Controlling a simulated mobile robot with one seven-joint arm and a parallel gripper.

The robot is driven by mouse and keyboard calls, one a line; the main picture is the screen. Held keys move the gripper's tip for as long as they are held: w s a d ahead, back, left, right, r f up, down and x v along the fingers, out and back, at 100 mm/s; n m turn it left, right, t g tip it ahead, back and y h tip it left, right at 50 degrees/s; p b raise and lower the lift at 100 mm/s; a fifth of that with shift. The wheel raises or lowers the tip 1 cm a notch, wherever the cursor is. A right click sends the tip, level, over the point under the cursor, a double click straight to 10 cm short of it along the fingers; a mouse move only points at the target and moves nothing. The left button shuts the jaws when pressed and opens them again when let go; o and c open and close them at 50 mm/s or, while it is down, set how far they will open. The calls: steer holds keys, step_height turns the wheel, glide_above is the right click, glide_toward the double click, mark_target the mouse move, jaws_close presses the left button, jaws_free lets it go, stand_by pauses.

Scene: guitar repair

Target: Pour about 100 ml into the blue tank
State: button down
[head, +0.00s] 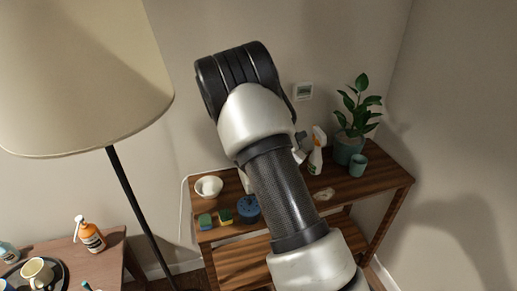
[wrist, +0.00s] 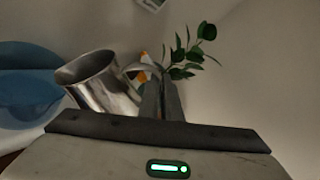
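A shiny metal pitcher (wrist: 103,84) is in the wrist view, its mouth to the upper left, tilted to the left. My gripper (wrist: 160,92) appears shut on the pitcher's handle, with its fingers close together there. A large blue thing, likely the blue tank (wrist: 25,92), fills the left edge of the wrist view, close beside the pitcher; its opening is unclear. In the head view a dark blue round thing, likely the same tank (head: 247,208), stands on the wooden table, partly behind my arm. My arm hides most of the gripper and pitcher there. No liquid is visible.
On the wooden table (head: 375,183) stand a white bowl (head: 209,187), sponges (head: 225,216), a spray bottle (head: 316,155), a teal cup (head: 358,165) and a potted plant (head: 349,150). A floor lamp (head: 120,175) and a second table (head: 105,262) are at left.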

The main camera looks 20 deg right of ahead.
steer(key=shift+w+a+r+n+p, duration=0.2)
steer(key=shift+r+n+p, duration=0.1)
steer(key=shift+r+p, duration=0.3)
steer(key=shift+w+a+r+h+p, duration=0.15)
steer(key=shift+h+p, duration=0.15)
steer(key=shift+p, duration=0.25)
steer(key=shift+w+a+r+n+h+p, duration=0.3)
steer(key=shift+w+a+r+n+p, duration=0.3)
steer(key=shift+n+p, duration=0.4)
stand_by(1.1)
steer(key=f+m+b, duration=0.1)
steer(key=b, duration=0.1)
steer(key=s+d+f+b, duration=0.1)
steer(key=f+b, duration=0.1)
steer(key=s+d+f+m+y+b, duration=0.1)
steer(key=b, duration=0.1)
steer(key=shift+d+f+m+b, duration=0.15)
steer(key=shift+m+b, duration=0.15)
steer(key=shift+s+d+r+m+b, duration=0.15)
steer(key=shift+d+r+m+b, duration=0.05)
steer(key=shift+r+m+b, duration=0.1)
steer(key=shift+r+y, duration=0.2)
steer(key=shift+y, duration=0.1)
steer(key=shift+s+d+f+m+b, duration=0.3)
steer(key=shift+m+b, duration=0.3)
steer(key=shift+b, duration=0.45)
